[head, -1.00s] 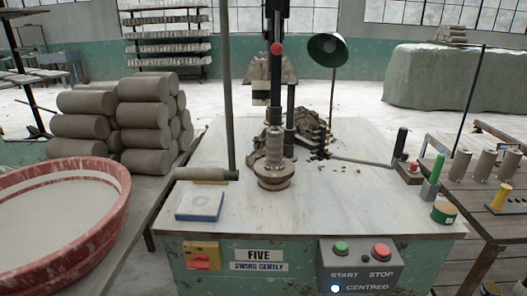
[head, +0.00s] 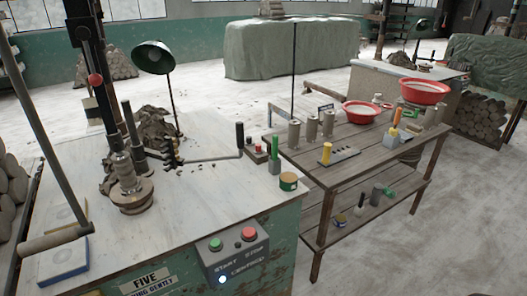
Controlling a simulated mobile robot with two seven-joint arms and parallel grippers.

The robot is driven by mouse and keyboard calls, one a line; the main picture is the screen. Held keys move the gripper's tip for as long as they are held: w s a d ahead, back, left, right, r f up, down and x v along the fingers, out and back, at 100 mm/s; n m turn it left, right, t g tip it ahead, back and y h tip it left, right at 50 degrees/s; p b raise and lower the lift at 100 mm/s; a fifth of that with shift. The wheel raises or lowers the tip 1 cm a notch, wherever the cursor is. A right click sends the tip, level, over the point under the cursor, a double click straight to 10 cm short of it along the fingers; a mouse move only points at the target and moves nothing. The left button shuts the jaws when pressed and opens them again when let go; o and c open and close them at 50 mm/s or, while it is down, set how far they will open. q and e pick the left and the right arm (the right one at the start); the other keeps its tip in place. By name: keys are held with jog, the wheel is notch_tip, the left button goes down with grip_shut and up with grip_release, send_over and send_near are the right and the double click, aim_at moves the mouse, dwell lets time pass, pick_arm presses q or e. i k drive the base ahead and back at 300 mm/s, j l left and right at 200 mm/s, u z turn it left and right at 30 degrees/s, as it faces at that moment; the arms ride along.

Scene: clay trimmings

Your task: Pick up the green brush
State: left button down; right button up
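A green upright piece with a narrow grip and wider base (head: 274,162) stands at the right corner of the machine table; I cannot tell for sure that it is the green brush. A small green object (head: 389,191) lies on the lower shelf of the wooden bench, beside a dark cylinder (head: 376,193); it is too small to tell whether it is a brush. Neither of my grippers is in view.
The wooden bench (head: 345,145) holds grey cylinders, a yellow-handled tool (head: 327,153) and red bowls (head: 362,112). Floor is clear at right (head: 465,220).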

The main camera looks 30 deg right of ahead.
aim_at(275, 137)
jog(key=z, duration=1.25)
